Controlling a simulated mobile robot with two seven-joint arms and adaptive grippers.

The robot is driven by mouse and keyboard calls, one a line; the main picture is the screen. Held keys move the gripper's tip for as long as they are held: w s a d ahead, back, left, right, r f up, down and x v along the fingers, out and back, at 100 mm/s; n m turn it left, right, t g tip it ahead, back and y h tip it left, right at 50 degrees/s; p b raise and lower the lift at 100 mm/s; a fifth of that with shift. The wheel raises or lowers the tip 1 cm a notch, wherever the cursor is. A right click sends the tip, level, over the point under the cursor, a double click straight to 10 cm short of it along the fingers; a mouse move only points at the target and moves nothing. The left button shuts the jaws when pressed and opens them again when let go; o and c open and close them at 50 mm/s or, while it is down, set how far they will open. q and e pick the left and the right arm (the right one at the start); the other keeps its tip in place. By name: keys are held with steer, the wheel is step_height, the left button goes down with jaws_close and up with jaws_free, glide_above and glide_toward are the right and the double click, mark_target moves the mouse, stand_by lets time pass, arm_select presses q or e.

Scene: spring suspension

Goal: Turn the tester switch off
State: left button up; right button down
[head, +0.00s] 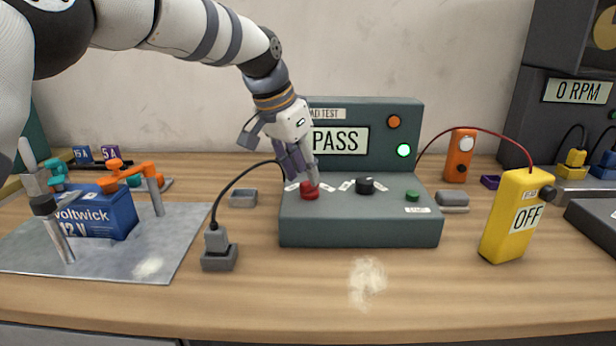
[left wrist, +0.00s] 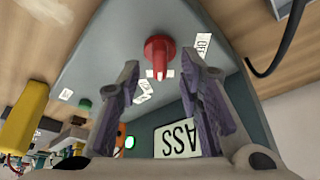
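The tester (head: 360,228) is a dark green console with a sloped base. Its screen (head: 338,140) reads PASS. A red switch knob (head: 309,192) is at the left of the base, and white labels lie beside it. My left gripper (head: 308,180) is directly over this knob, pointing down. In the left wrist view the red knob (left wrist: 158,52) shows between the spread, open fingertips, near their ends; I cannot tell whether they touch it. One label (left wrist: 204,42) there seems to read OFF. My right gripper is not in view.
A black knob (head: 365,186) and a green button (head: 412,196) share the base. The green lamp (head: 404,150) is lit. A yellow meter (head: 515,215) reading OFF stands right. A blue battery (head: 100,212) sits left on a metal plate. A plug (head: 218,248) stands front left.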

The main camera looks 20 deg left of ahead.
mark_target(309, 188)
arm_select(q)
steer(key=shift+x, duration=1.25)
jaws_close()
